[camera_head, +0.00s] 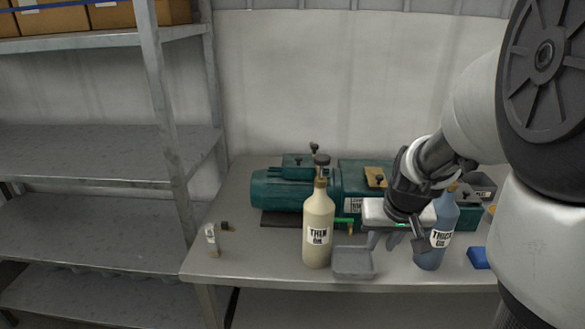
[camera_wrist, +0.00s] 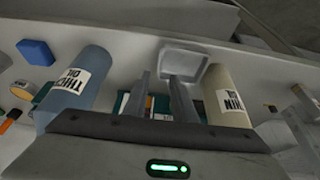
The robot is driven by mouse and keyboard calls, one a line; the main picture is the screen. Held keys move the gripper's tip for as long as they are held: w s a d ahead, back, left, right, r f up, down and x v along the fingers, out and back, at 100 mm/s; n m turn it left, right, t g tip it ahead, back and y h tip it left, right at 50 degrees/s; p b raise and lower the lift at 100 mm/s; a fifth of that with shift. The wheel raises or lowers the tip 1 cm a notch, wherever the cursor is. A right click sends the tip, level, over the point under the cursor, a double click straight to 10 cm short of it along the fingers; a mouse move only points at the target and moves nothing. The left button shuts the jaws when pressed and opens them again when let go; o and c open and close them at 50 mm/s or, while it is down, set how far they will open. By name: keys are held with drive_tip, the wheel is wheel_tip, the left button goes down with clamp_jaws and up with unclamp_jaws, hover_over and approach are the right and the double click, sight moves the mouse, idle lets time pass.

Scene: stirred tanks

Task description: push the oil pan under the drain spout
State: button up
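The oil pan (camera_head: 353,275) is a small grey open tray on the bench, between the cream THIN OIL bottle (camera_head: 318,225) and the blue THICK OIL bottle (camera_head: 438,245). A small green and brass fitting (camera_head: 344,221), which looks like the drain spout, juts from the green machine (camera_head: 275,192) behind the pan. The pan appears in front of it. My gripper (camera_head: 383,242) points down behind and right of the pan, left of the blue bottle. In the wrist view, its fingers (camera_wrist: 161,95) stand apart with nothing between them, and the pan (camera_wrist: 207,68) shows beyond their tips.
A blue block (camera_head: 478,258) lies at the right of the bench (camera_head: 275,265). A small white labelled item (camera_head: 212,240) stands at the left. Metal shelves (camera_head: 80,230) stand beyond the bench's left edge. Bench left of the cream bottle is mostly clear.

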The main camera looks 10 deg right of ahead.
sight(352, 263)
drive_tip(key=b+x, duration=0.1)
drive_tip(key=x, duration=0.8)
drive_tip(key=shift+a+b, duration=0.1)
drive_tip(key=shift+b, duration=0.2)
drive_tip(key=shift+r, duration=0.1)
clamp_jaws()
